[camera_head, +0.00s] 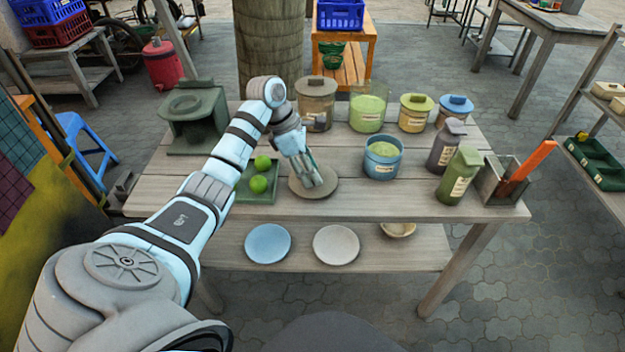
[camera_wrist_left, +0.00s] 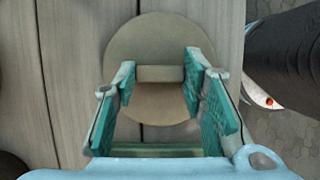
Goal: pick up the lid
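The lid (camera_head: 328,188) is a flat, round, grey-brown disc lying near the front middle of the wooden table. In the left wrist view the lid (camera_wrist_left: 152,37) has a short raised bar handle (camera_wrist_left: 160,74) across its middle. My left gripper (camera_head: 313,182) is over the lid, pointing down. In the left wrist view the fingers of my left gripper (camera_wrist_left: 160,72) are spread apart, one at each end of the handle. Whether they touch the handle I cannot tell. The fingers hide part of the lid. My right gripper is in neither view.
A green tray (camera_head: 243,196) with two limes (camera_head: 258,184) is left of the lid. A blue tub (camera_head: 382,167) stands to its right. Behind are a brown canister (camera_head: 316,103) and a green glass jar (camera_head: 367,112). Bottles (camera_head: 459,176) and a caddy (camera_head: 491,183) occupy the right end.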

